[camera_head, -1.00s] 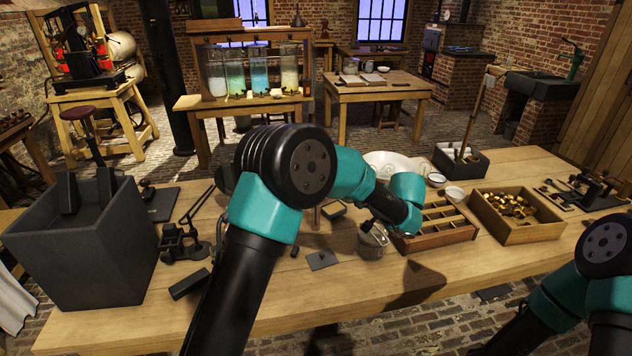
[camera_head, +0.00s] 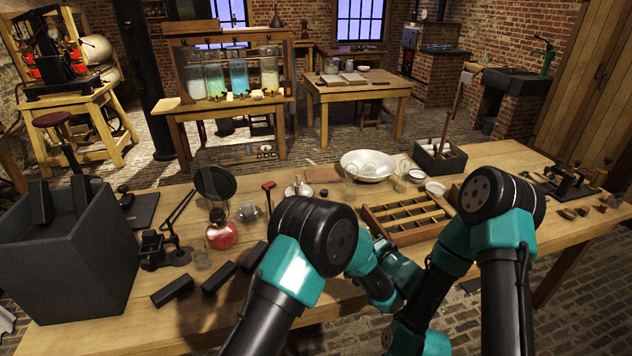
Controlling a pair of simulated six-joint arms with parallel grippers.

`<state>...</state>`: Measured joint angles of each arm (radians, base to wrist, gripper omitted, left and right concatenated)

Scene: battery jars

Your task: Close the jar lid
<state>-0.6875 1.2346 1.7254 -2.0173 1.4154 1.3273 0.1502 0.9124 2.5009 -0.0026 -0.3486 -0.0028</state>
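No jar with a lid can be clearly made out now. My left arm reaches in over the front middle of the table, and its wrist end (camera_head: 382,290) points down there. Its fingers are hidden behind its own links. My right arm has its elbow raised at the right, with its forearm coming down toward the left wrist. Its teal wrist (camera_head: 405,338) is low at the front edge of the picture, and its fingers cannot be seen. The two wrists are close together. Whatever is between or below them is hidden. A clear glass vessel (camera_head: 350,182) stands behind the arms.
A wooden divided tray (camera_head: 410,238) lies just behind the wrists. A white basin (camera_head: 368,160) is behind it. A red-based lamp (camera_head: 221,236), black blocks (camera_head: 172,291) and a large dark bin (camera_head: 75,250) are at the left. A small dark box (camera_head: 440,163) stands at the back right.

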